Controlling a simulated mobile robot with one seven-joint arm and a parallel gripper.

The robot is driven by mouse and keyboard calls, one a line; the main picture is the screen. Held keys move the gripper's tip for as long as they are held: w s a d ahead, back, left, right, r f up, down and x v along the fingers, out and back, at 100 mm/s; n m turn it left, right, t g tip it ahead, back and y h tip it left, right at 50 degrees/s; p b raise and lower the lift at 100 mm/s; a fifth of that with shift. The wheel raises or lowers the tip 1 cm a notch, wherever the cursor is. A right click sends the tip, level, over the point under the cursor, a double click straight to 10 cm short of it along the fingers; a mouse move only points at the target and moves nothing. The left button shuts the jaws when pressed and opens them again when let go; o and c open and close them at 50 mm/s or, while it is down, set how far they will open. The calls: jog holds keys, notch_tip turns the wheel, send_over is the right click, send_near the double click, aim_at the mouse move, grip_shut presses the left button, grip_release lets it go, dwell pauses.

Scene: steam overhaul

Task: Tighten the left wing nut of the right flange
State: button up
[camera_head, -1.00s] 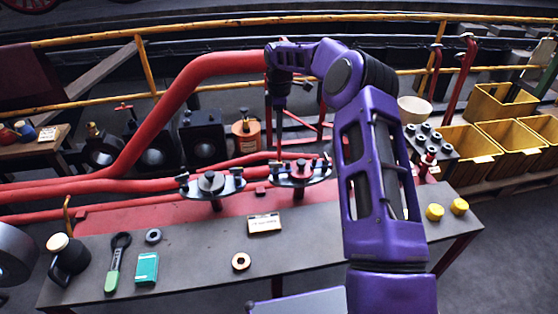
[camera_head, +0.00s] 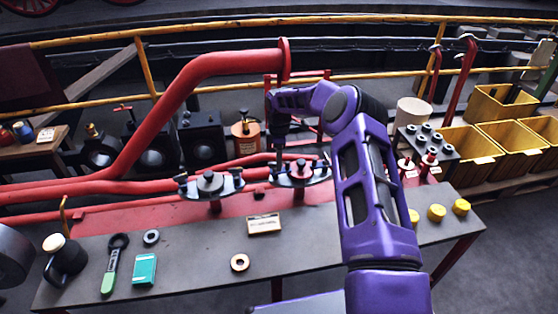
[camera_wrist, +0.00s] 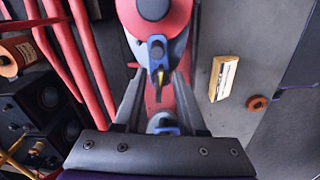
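The right flange (camera_head: 299,172) is a dark oval plate with a red disc and grey centre knob, on the red pipework behind the bench. In the wrist view its red disc (camera_wrist: 152,24) is at the top, with the left wing nut (camera_wrist: 157,48), dark with blue, just below it. My gripper (camera_head: 279,152) is low over the left end of this flange, pointing down. In the wrist view my gripper (camera_wrist: 159,76) is open, its fingers on either side of the wing nut's line. I cannot tell whether they touch it. The left flange (camera_head: 210,184) stands to the left.
The bench (camera_head: 200,262) holds a green-handled wrench (camera_head: 112,262), a teal box (camera_head: 144,268), a label block (camera_head: 264,224), rings and yellow caps (camera_head: 437,212). The red pipe (camera_head: 180,105) rises behind. Yellow bins (camera_head: 465,145) stand at the right.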

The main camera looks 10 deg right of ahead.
grip_shut()
jog(key=shift+m, duration=0.3)
jog(key=m, duration=0.2)
jog(key=m+b, duration=0.1)
jog(key=shift+s+a+m, duration=0.1)
jog(key=shift+s+m, duration=0.15)
jog(key=shift+m, duration=0.15)
jog(key=m, duration=0.3)
jog(key=shift+s+a+m, duration=0.15)
jog(key=shift+m, duration=0.15)
jog(key=m, duration=0.3)
jog(key=shift+s+a+m+b, duration=0.1)
jog(key=shift+a+m+b, duration=0.05)
jog(key=shift+m+b, duration=0.2)
jog(key=shift+a+m, duration=0.15)
jog(key=shift+m, duration=1)
jog(key=shift+a+m, duration=0.1)
jog(key=shift+m, duration=1)
